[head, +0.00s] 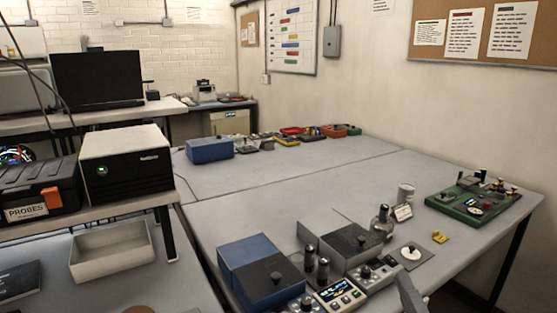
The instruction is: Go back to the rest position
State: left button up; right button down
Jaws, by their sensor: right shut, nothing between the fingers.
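My right gripper (408,294) shows only as a grey piece at the bottom edge, right of centre, over the near end of the grey table (262,205). Its fingers are shut with nothing between them, and the rest of the arm is outside the view. My left gripper is not in view.
Near my right gripper are a white disc with a dark knob (411,253), a device with a lit display (340,294), dark cylinders (323,270), a blue box (260,272) and a grey box (345,243). A green board (474,199) is at right. The table's middle is clear.

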jog(key=s+d+f+m+g+h, duration=0.2)
jog(key=s+f+m+g, duration=0.15)
jog(key=f, duration=0.45)
jog(key=s+d+f+m+g+h, duration=0.1)
jog(key=s+f+m+g+h, duration=0.15)
jog(key=f+m, duration=0.4)
jog(key=s+d+f+m+g+h, duration=0.2)
jog(key=s+f+m+g, duration=0.15)
jog(key=f, duration=0.55)
jog(key=s+a+f+m+g+y, duration=0.1)
jog(key=s+a+f+m+g, duration=0.2)
jog(key=s+f, duration=0.45)
jog(key=s+a+f+m+g+y, duration=0.15)
jog(key=s+a+f+g, duration=0.35)
jog(key=s, duration=0.6)
notch_tip(320, 180, down, 27)
jog(key=n+g, duration=0.1)
jog(key=g, duration=0.1)
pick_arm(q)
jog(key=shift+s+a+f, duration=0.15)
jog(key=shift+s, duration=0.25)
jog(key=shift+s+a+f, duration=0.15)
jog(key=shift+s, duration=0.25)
pick_arm(e)
jog(key=s+d+f, duration=0.2)
jog(key=s+f, duration=1.1)
jog(key=f, duration=0.4)
jog(key=shift+s+f+n+y, duration=0.15)
jog(key=shift+f+n+y, duration=0.15)
jog(key=shift+f+y, duration=0.1)
